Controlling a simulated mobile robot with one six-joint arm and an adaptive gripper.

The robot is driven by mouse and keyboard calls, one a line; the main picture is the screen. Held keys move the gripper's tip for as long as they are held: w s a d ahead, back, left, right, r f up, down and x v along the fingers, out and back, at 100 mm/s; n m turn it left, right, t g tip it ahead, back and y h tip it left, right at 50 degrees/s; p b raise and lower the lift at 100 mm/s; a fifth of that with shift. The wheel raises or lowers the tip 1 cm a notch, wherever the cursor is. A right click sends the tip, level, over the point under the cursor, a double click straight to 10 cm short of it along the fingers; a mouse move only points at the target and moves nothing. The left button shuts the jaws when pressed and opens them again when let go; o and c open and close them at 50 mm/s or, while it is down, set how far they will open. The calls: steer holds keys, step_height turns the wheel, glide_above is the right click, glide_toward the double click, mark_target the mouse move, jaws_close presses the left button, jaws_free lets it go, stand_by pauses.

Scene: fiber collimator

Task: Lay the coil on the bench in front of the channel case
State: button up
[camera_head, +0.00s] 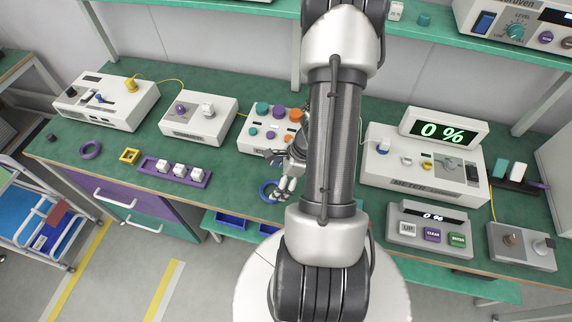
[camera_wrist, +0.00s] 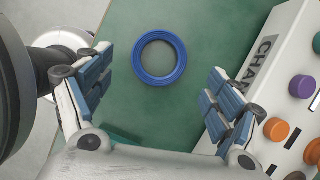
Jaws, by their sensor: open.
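A blue ring-shaped coil (camera_head: 264,187) lies flat on the green bench (camera_head: 231,178), in front of the channel case (camera_head: 253,149). The wrist view shows the coil (camera_wrist: 137,63) whole, with bare green bench around it. The channel case (camera_wrist: 271,75), white with coloured knobs and a partly visible "CHAN" label, stands to its right there. My gripper (camera_head: 283,187) is just beside the coil in the head view, partly hidden by my arm. In the wrist view my gripper (camera_wrist: 160,70) is open and empty, its fingers apart on either side below the coil, not touching it.
A meter case (camera_head: 375,172) stands to the right. Blue bins (camera_head: 231,220) sit below the bench edge.

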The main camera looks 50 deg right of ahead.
steer(key=p+v, duration=0.2)
steer(key=v, duration=0.5)
steer(key=shift+p, duration=0.4)
steer(key=shift+a, duration=0.1)
